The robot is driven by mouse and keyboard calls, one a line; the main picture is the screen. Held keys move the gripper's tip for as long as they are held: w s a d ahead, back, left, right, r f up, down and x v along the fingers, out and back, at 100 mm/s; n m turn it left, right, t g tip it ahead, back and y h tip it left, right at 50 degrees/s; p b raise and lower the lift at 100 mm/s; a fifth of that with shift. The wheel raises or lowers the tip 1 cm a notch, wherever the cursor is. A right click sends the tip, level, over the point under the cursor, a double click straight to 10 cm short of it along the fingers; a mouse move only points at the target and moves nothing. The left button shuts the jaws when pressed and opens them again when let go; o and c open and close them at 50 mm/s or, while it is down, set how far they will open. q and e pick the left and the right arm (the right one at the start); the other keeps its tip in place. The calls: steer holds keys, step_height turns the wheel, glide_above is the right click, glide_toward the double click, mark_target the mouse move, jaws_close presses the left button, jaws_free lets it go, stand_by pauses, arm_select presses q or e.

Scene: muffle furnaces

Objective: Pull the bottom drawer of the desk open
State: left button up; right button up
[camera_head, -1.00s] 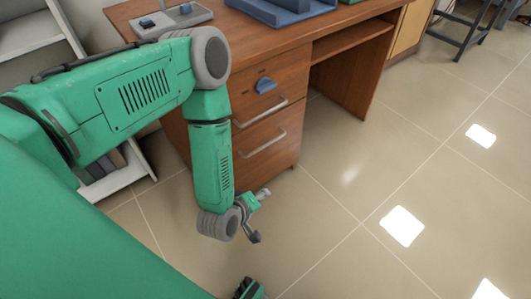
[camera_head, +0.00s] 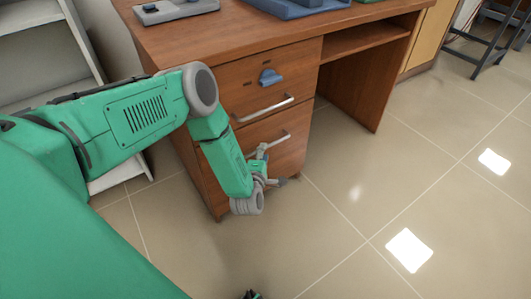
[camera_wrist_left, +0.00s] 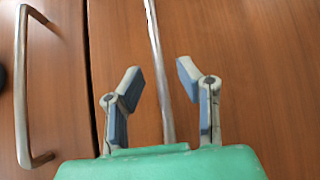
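The wooden desk (camera_head: 220,40) has a drawer column on its left side, with both drawers flush. The bottom drawer (camera_head: 285,155) has a silver bar handle (camera_head: 273,142), partly hidden by my left gripper (camera_head: 271,167). In the left wrist view, the picture is turned sideways; this handle (camera_wrist_left: 157,65) runs between the two open fingers of my left gripper (camera_wrist_left: 160,78), with space on both sides. Whether the fingertips reach past the bar is hard to tell. The upper drawer handle (camera_wrist_left: 21,90) shows at the left. A small dark piece at the head view's bottom edge may be my right gripper (camera_head: 250,295).
A blue object (camera_head: 270,77) is on the upper drawer front above its handle (camera_head: 263,110). White shelves (camera_head: 40,55) stand at the left. The tiled floor (camera_head: 350,220) to the right of the drawers is clear. A dark stool (camera_head: 480,45) stands at the far right.

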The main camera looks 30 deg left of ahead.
arm_select(q)
steer(key=shift+b+x, duration=0.4)
steer(key=shift+x, duration=1.1)
steer(key=shift+a, duration=0.15)
steer(key=shift+s, duration=0.1)
steer(key=shift+c, duration=0.8)
jaws_close()
steer(key=shift+s, duration=0.1)
